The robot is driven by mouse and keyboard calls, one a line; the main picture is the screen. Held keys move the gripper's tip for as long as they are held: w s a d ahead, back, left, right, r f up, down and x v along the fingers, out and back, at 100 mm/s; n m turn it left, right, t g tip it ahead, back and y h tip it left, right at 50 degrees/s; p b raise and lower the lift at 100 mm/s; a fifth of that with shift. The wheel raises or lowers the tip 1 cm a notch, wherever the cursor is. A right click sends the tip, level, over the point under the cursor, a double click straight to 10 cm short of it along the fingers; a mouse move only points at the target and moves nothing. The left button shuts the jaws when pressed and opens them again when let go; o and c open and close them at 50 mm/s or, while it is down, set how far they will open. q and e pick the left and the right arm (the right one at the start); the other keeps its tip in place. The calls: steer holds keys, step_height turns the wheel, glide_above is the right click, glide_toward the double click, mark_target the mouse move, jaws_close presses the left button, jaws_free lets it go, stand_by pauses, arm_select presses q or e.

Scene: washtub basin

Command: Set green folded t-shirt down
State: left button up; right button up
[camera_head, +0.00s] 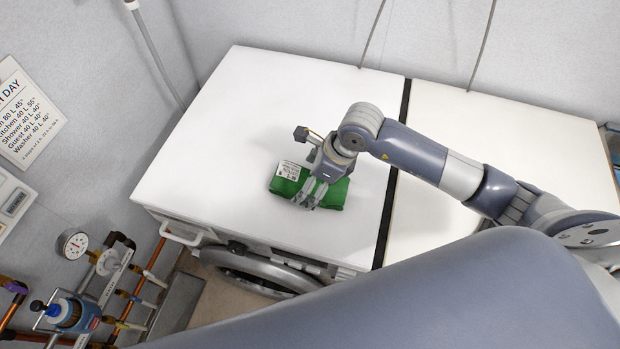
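The green folded t-shirt (335,195) is at the front part of the white top of the left appliance (235,120). It has a white printed label (288,170) at its left. It appears to rest on the surface, but a small gap under it cannot be ruled out. My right gripper (309,198) comes in from the right and points down at the middle of the shirt. Its fingers overlap the shirt and hide part of it. Whether they are closed on the cloth cannot be told. My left gripper is not in view.
A second white top (530,140) lies to the right across a dark gap (392,190). A round door (265,270) stands below the front edge. Pipes with a gauge (75,243) are at the lower left. The white top behind and left of the shirt is clear.

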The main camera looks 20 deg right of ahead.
steer(key=shift+r, duration=0.15)
steer(key=shift+d+r, duration=0.15)
steer(key=shift+r, duration=0.1)
steer(key=b+v, duration=0.2)
steer(key=v, duration=0.9)
steer(key=shift+r, duration=0.25)
steer(key=shift+s+f, duration=0.1)
